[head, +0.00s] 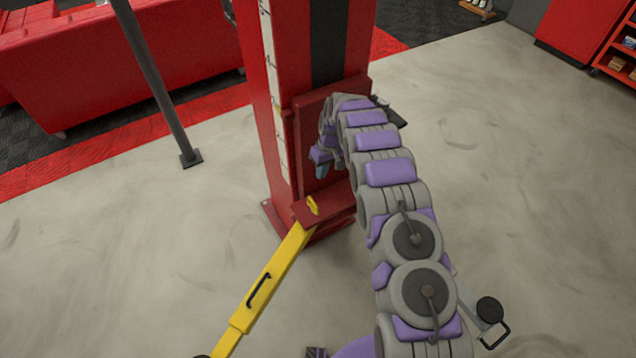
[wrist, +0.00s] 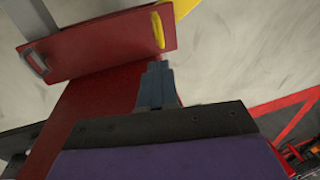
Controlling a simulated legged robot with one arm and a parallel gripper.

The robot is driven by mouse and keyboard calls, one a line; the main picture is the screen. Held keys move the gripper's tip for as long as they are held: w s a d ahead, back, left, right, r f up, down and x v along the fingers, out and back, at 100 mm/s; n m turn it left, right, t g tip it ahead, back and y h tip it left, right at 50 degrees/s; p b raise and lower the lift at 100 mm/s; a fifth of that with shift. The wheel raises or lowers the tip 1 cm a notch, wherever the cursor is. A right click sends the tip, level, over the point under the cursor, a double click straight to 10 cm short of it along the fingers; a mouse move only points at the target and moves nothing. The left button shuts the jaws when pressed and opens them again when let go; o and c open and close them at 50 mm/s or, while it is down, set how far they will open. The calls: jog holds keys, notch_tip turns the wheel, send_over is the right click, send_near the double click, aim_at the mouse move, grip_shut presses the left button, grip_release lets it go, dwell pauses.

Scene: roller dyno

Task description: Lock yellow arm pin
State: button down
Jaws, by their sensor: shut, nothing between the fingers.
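The yellow arm (head: 268,285) runs from a red bracket (head: 325,208) at the foot of the red post toward the lower left. Its yellow pin (head: 313,205) stands on top of the bracket; in the wrist view the pin's yellow loop (wrist: 158,30) shows near the bracket's right end. My gripper (head: 321,172) is above the bracket, close to the post's front, pointing down. In the wrist view its blue-grey fingertips (wrist: 155,72) are together and empty, just below the pin in the picture and apart from it. Whether the pin is locked, I cannot tell.
The red post (head: 275,90) stands directly behind the bracket. A grey loop (wrist: 35,62) sits at the bracket's other end, beside a grey bar (wrist: 28,18). A thin grey pole (head: 160,80) stands at left. The concrete floor (head: 130,240) is clear around.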

jog(key=f+b, duration=0.1)
jog(key=f, duration=0.3)
jog(key=a+f+b, duration=0.1)
jog(key=f, duration=0.3)
jog(key=s+a+f+b, duration=0.1)
jog(key=f, duration=0.4)
jog(key=shift+a+f, duration=0.1)
jog(key=shift+a, duration=0.15)
jog(key=shift+s+d+f, duration=0.1)
jog(key=shift+s+f, duration=0.05)
jog(key=shift+f, duration=1.4)
jog(key=r, duration=0.1)
notch_tip(320, 180, up, 13)
jog(key=p, duration=0.4)
send_over(313, 201)
jog(key=w+d, duration=0.2)
jog(key=d, duration=0.2)
jog(key=shift+s+a, duration=0.25)
